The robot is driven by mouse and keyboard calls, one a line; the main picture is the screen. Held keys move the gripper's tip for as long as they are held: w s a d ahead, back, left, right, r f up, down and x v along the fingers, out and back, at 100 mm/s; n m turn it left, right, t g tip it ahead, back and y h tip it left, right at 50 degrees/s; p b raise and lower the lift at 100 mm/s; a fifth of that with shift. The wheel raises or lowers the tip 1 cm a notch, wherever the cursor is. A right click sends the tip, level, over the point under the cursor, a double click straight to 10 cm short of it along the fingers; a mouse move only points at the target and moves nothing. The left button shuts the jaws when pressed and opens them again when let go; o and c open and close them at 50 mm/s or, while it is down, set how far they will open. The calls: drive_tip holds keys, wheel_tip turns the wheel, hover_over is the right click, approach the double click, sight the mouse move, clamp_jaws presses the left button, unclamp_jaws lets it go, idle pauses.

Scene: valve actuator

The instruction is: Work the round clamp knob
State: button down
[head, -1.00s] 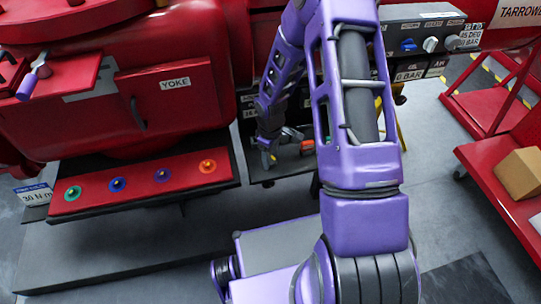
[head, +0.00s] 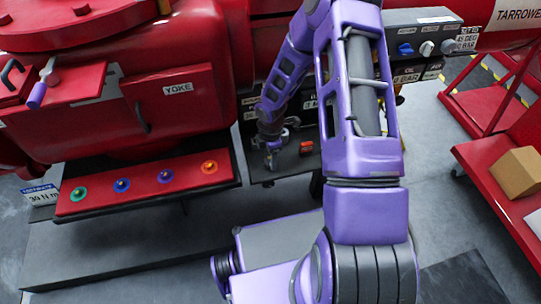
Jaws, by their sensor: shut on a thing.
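My gripper (head: 271,157) is small and far off, pointing down over a dark tray (head: 262,176) below the red machine body. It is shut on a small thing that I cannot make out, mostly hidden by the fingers. I cannot pick out the round clamp knob for certain. A red-orange block (head: 306,147) lies on the tray to the right of my gripper. My purple arm covers the tray's right side.
A red ledge with a green knob (head: 78,194), two blue knobs and an orange knob (head: 209,167) lies to the left. A purple-handled lever (head: 37,95) is at upper left. A grey switch box (head: 425,35) is at upper right. A cardboard box (head: 518,173) sits on a red cart.

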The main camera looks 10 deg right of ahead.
drive_tip(key=shift+n, duration=0.8)
drive_tip(key=shift+p, duration=0.3)
drive_tip(key=shift+c, duration=1.2)
unclamp_jaws()
wheel_tip(320, 180, up, 17)
drive_tip(key=p, duration=0.3)
drive_tip(key=shift+r, duration=0.2)
